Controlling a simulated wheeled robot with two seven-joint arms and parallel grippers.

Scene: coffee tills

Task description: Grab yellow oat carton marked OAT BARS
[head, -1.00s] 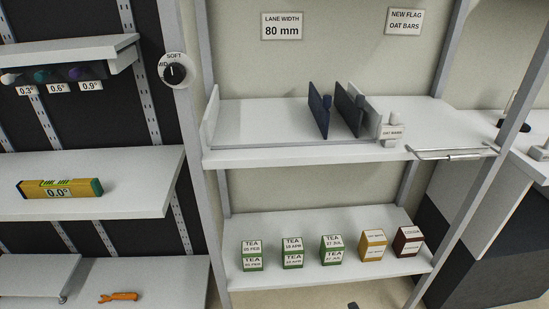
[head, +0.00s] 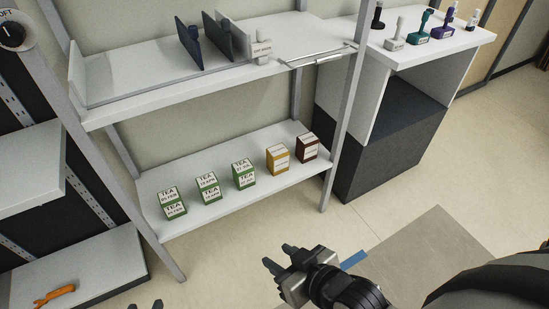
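The yellow carton (head: 278,159) stands upright on the lower shelf, with white labels too small to read. It is between a green tea box on its left and a dark red carton (head: 307,148) on its right. My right gripper (head: 281,256) is in front of and below the shelf, well apart from the carton, with its fingers spread and nothing between them.
Several green tea boxes (head: 207,188) stand left of the yellow carton. A shelf post (head: 344,120) rises at the right. A counter with stamps (head: 440,45) stands beyond.

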